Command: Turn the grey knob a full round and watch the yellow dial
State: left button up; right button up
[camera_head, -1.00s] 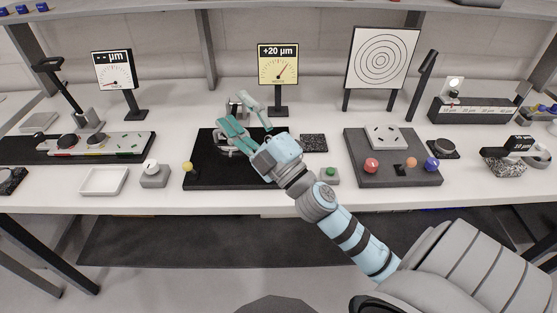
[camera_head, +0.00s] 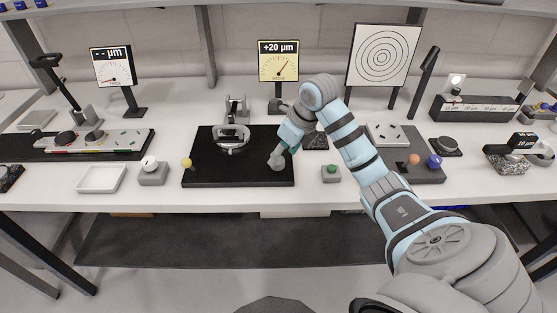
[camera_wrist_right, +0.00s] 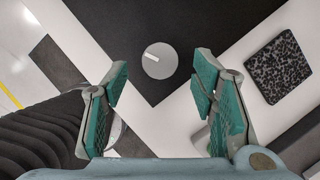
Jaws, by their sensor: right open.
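The grey knob (camera_wrist_right: 159,60) is a round disc with a white line across its left part, near a corner of the black base (camera_wrist_right: 118,35). In the head view the knob (camera_head: 276,163) shows at the base's front right, partly hidden by my gripper. My right gripper (camera_wrist_right: 152,88) is open and empty, its teal-padded fingers apart with the knob ahead of them, between their lines. In the head view it (camera_head: 285,150) points down over the knob. The yellow dial (camera_head: 278,62) stands behind, reads +20 µm, and its needle points up and right. My left gripper is not in view.
A green button box (camera_head: 331,173) and a grey tray (camera_head: 428,172) with coloured balls stand further right.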

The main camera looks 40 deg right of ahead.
aim_at(279, 161)
jog(key=x, duration=0.3)
jog(key=shift+f, duration=0.25)
jog(key=shift+w, duration=0.1)
jog(key=c, duration=1.1)
jog(key=shift+c, duration=0.2)
jog(key=shift+n, duration=0.4)
jog(key=n+y+b, duration=0.1)
jog(key=n, duration=0.2)
jog(key=shift+d+n+y, duration=0.15)
jog(key=shift+n+y, duration=0.15)
jog(key=n+g, duration=0.1)
jog(key=n, duration=0.1)
jog(key=n+y+b, duration=0.1)
jog(key=n, duration=0.1)
jog(key=shift+w+n+g, duration=0.15)
jog(key=shift+n+g, duration=0.15)
jog(key=shift+g, duration=0.1)
jog(key=n+g, duration=0.1)
jog(key=n, duration=0.2)
jog(key=shift+r+y+b, duration=0.1)
jog(key=shift+y+b, duration=0.2)
jog(key=shift+y, duration=0.1)
jog(key=shift+w+n+g, duration=0.1)
jog(key=shift+n+g, duration=0.5)
jog(key=shift+n, duration=0.8)
jog(key=shift+d, duration=0.1)
